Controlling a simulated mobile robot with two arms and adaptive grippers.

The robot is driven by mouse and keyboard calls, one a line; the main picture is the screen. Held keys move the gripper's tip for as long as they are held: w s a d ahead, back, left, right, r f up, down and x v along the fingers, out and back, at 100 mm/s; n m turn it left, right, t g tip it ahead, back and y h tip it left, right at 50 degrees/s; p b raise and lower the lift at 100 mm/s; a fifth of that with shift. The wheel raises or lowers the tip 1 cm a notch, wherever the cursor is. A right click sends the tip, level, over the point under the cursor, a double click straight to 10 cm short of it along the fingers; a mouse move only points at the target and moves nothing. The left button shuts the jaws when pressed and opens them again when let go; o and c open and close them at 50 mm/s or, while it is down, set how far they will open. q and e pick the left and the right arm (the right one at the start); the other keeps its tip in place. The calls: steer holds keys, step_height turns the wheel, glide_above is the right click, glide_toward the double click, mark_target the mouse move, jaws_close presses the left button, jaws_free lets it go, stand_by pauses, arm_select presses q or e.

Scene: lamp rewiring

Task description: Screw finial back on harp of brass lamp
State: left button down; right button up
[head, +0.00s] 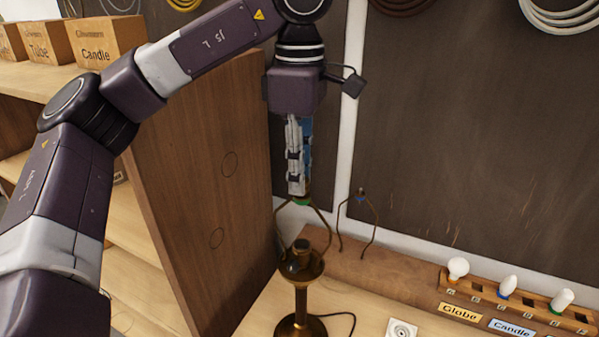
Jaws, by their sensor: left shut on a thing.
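The brass lamp (301,300) stands upright on the bench, with a dark socket (301,248) at its top. Its thin harp (328,226) rises around the socket to a peak. My left gripper (300,194) points straight down over the harp's peak and is shut on a small green-marked piece (302,201), which looks like the finial. It is at the harp's top; the fingers hide most of it, so I cannot tell whether it is threaded on. My right gripper is not in view.
A second harp (373,222) with a blue-marked top stands behind, to the right. A wooden rack (535,306) holds several bulbs at the lower right. A white socket plate (402,329) lies at the front. A tall wooden panel (205,190) stands close on the left.

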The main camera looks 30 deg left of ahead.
arm_select(q)
steer(key=m, duration=0.3)
steer(key=shift+w+m, duration=0.1)
steer(key=shift+m, duration=0.2)
steer(key=m, duration=0.4)
steer(key=m, duration=0.4)
steer(key=shift+w+d+m, duration=0.1)
steer(key=shift+m, duration=0.2)
steer(key=m, duration=0.3)
steer(key=shift+m, duration=0.4)
steer(key=c, duration=1.8)
jaws_free()
steer(key=shift+d, duration=0.1)
steer(key=shift+o, duration=0.2)
